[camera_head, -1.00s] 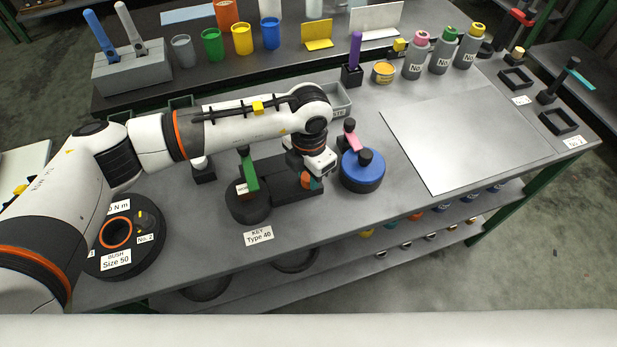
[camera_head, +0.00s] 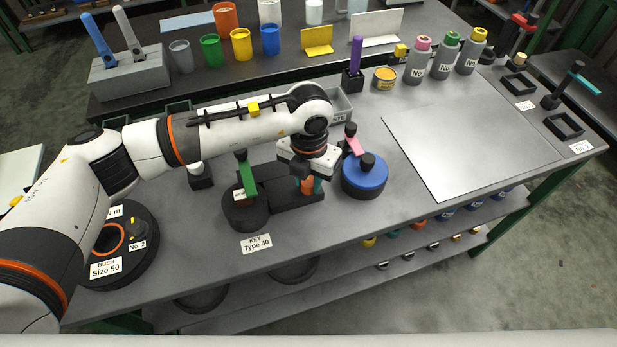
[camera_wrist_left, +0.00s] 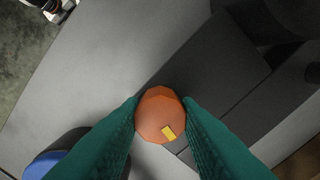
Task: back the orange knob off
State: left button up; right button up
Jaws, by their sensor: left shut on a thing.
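The orange knob (camera_wrist_left: 160,115) shows in the left wrist view as a faceted round top with a yellow mark. It sits between the two green fingers of my left gripper (camera_wrist_left: 160,118), which touch it on both sides. In the head view my left gripper (camera_head: 310,186) points down at the right end of a dark block (camera_head: 283,200), and the orange knob (camera_head: 306,186) shows partly between its fingers. The lower part of the knob is hidden. My right gripper is not in view.
A blue round part with a black knob (camera_head: 364,178) stands close to the right of my gripper. A green upright lever on a black disc (camera_head: 245,210) is to the left. A pale grey sheet (camera_head: 465,145) lies clear at the right.

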aim_at(309, 181)
pick_arm(q)
jog(key=shift+w+r, duration=0.15)
jog(key=o, duration=1)
jog(key=shift+c, duration=0.2)
notch_tip(309, 181, up, 12)
jog(key=b, duration=0.2)
